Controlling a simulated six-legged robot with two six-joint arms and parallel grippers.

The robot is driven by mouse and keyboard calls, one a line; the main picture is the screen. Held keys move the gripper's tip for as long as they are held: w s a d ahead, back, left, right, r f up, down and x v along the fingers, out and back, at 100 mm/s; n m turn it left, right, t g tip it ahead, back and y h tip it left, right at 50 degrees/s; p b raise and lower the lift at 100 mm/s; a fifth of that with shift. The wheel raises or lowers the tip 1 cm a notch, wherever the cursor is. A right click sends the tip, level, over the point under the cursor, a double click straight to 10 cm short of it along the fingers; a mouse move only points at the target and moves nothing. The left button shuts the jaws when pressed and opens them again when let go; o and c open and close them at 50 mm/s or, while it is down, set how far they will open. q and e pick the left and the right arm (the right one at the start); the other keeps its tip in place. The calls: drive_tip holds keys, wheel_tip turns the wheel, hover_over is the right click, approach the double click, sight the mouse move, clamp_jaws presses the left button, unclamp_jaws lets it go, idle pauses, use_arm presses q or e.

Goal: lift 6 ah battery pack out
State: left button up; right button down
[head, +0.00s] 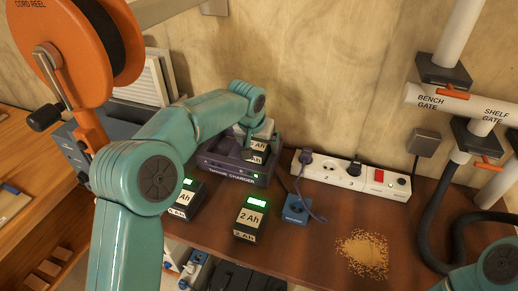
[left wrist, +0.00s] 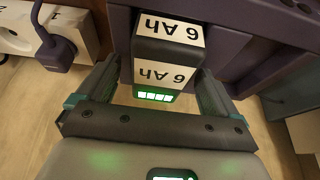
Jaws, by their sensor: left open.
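The 6 Ah battery pack (left wrist: 167,62) is black with white labels and lit green bars. It sits in a bay of the purple tandem charger (left wrist: 232,35). In the head view the pack (head: 257,154) is partly hidden by my left gripper (head: 258,134), and the charger (head: 213,166) stands against the wall. In the left wrist view my left gripper (left wrist: 158,78) is open, with one finger on each side of the pack. A gap shows beside the pack on the left; contact on the right is hard to tell. My right gripper is out of view.
A 2 Ah pack (head: 249,218) and another pack (head: 187,199) stand on the bench in front. A blue block (head: 296,209), a white power strip (head: 340,176) with a purple cord, and a crumb pile (head: 363,255) lie to the right. An orange cord reel (head: 60,60) stands left.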

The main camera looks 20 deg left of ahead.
use_arm(q)
drive_tip(key=shift+w, duration=0.1)
drive_tip(key=c, duration=1.1)
drive_tip(key=shift+o, duration=0.2)
drive_tip(key=shift+r, duration=0.15)
drive_tip(key=shift+r, duration=0.25)
wheel_tip(320, 180, up, 8)
drive_tip(key=shift+r+p, duration=0.25)
drive_tip(key=shift+p, duration=0.65)
wheel_tip(320, 180, up, 11)
drive_tip(key=p, duration=0.5)
drive_tip(key=shift+r, duration=0.15)
